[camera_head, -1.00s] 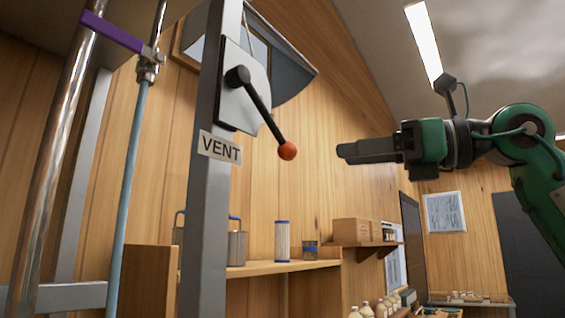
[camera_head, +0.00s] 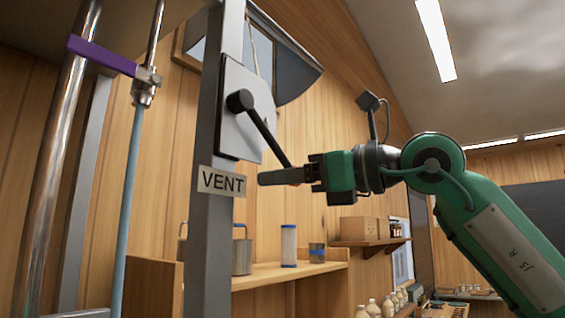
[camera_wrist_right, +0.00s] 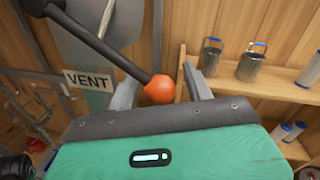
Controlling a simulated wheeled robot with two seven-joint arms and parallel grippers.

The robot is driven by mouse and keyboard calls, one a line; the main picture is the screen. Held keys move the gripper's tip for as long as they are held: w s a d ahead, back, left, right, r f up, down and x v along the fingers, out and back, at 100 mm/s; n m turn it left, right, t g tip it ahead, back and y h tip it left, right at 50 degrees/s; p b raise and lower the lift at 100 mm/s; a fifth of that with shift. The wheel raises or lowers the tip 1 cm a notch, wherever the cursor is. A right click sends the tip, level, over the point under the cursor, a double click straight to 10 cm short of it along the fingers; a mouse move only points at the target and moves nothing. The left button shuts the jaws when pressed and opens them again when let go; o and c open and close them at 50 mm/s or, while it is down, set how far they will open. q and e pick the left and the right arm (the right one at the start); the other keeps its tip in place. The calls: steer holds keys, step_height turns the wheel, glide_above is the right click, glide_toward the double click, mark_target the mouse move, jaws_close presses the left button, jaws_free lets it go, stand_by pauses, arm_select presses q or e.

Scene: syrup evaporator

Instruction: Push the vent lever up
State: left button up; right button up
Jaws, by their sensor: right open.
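The vent lever (camera_head: 265,131) is a black rod on a pivot on a pale plate (camera_head: 238,108), fixed to a grey post above the VENT label (camera_head: 221,181). It slants down to the right. Its orange ball knob (camera_wrist_right: 160,89) shows in the right wrist view between the two fingers of my right gripper (camera_wrist_right: 160,92), which is open. In the head view the right gripper (camera_head: 280,177) is at the lever's lower end and hides most of the knob. Whether the fingers touch the knob, I cannot tell. My left gripper is out of view.
A purple-handled valve (camera_head: 102,55) with a light blue pipe stands left of the grey post (camera_head: 203,240). Behind are a wooden shelf (camera_head: 270,276) with metal canisters and a small wall shelf (camera_head: 365,243) with a box. The space above the lever's knob looks clear.

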steer(key=shift+w+a, duration=0.25)
steer(key=shift+a, duration=0.15)
jaws_close()
steer(key=shift+s, duration=0.1)
